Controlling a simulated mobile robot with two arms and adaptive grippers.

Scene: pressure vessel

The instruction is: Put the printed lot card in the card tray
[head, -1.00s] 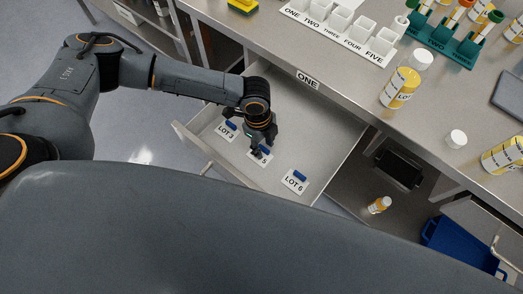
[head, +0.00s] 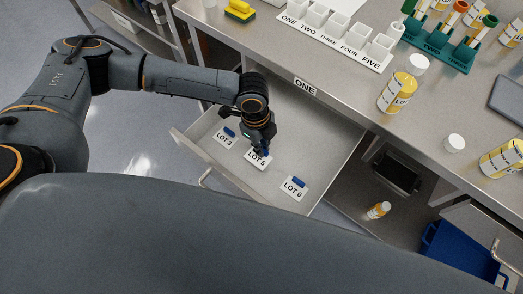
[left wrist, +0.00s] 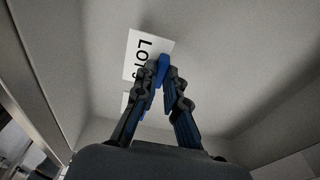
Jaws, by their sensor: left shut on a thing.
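The LOT 5 card (head: 257,161), white with black print and a blue grip tab, is in the open drawer (head: 322,143). My left gripper (head: 262,150) reaches down into the drawer and is shut on the blue tab of this card. In the left wrist view, the fingers (left wrist: 167,80) close around the blue tab (left wrist: 163,70), with the white card (left wrist: 136,55) beyond them. I cannot tell whether the card is clear of the drawer floor. The LOT 3 card (head: 223,141) and LOT 6 card (head: 292,190) lie on either side. My right gripper is not in view.
The steel bench (head: 350,90) above the drawer holds a row of white cups (head: 335,27), a green tube rack (head: 437,45), yellow-labelled bottles (head: 397,93) and a white cap (head: 453,144). Below right are a dark tray (head: 397,172), a small orange bottle (head: 378,210) and a blue bin (head: 450,250).

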